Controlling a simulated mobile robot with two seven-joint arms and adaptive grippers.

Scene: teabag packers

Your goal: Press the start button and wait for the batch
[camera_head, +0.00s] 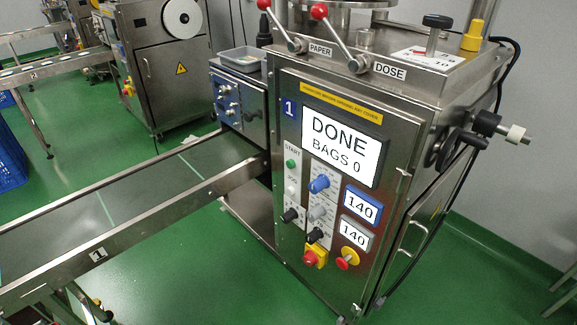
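The teabag machine (390,210) marked 1 stands at centre right. Its green start button (291,163) sits under the word START at the left of the front panel. The display (341,142) reads DONE and BAGS 0. Two smaller readouts, blue-framed (361,207) and grey-framed (355,235), both read 140. Neither of my grippers shows in the head view. Nothing covers the start button.
An empty-looking conveyor (140,205) marked 1 runs from the machine to the lower left. Red-knobbed PAPER and DOSE levers (320,11) top the machine. Red stop-like knobs (310,258) are low on the panel. A second machine (165,75) and blue crate (10,150) stand behind left.

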